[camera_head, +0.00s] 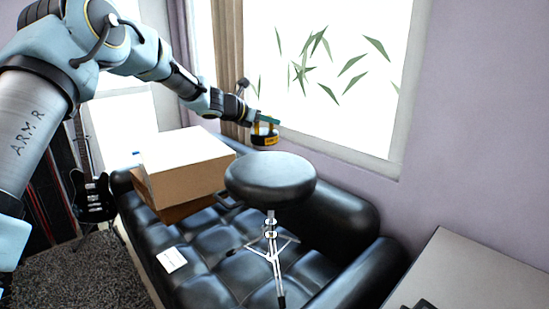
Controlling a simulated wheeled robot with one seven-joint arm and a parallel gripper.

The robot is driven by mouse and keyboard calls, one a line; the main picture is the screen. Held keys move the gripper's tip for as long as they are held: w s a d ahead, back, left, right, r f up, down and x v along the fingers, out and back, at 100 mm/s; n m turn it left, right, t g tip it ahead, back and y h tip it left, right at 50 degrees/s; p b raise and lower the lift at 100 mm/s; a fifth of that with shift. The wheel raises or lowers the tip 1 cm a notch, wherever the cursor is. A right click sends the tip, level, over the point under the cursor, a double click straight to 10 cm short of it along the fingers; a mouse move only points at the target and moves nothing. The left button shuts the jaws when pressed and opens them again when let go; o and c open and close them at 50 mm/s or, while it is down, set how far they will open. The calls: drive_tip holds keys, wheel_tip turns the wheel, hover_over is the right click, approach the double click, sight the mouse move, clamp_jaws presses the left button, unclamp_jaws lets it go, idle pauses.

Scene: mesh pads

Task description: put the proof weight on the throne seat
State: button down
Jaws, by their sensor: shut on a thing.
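The throne seat (270,180) is a round black padded stool top on a chrome tripod stand, in the middle of the head view. My gripper (264,125) reaches in from the upper left and is shut on the proof weight (264,141), a small dark block with yellow on it. The weight appears just above the back edge of the seat in the picture. A gap seems to show between them, but the depth is hard to judge. The fingertips are small, and details of the grip are unclear.
A black tufted sofa (205,270) lies around and behind the stand. Cardboard boxes (185,165) are stacked on it at left, near my arm. A white card (171,259) lies on the sofa. A black guitar (93,197) stands at far left, a grey table (480,270) at lower right.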

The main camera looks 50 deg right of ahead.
sight(264, 131)
drive_tip(key=f, duration=0.4)
drive_tip(key=shift+w+d+f+p, duration=0.15)
drive_tip(key=shift+d+f+p, duration=0.1)
drive_tip(key=shift+p, duration=0.05)
drive_tip(key=shift+w+a+f+p, duration=0.1)
drive_tip(key=shift+f+p, duration=0.4)
drive_tip(key=shift+f, duration=2.15)
drive_tip(key=c, duration=1.2)
unclamp_jaws()
drive_tip(key=shift+a+f, duration=0.1)
drive_tip(key=shift+f, duration=0.1)
drive_tip(key=shift+c, duration=0.2)
drive_tip(key=o, duration=0.4)
drive_tip(key=shift+o, duration=0.2)
drive_tip(key=b+v, duration=0.4)
drive_tip(key=v, duration=0.8)
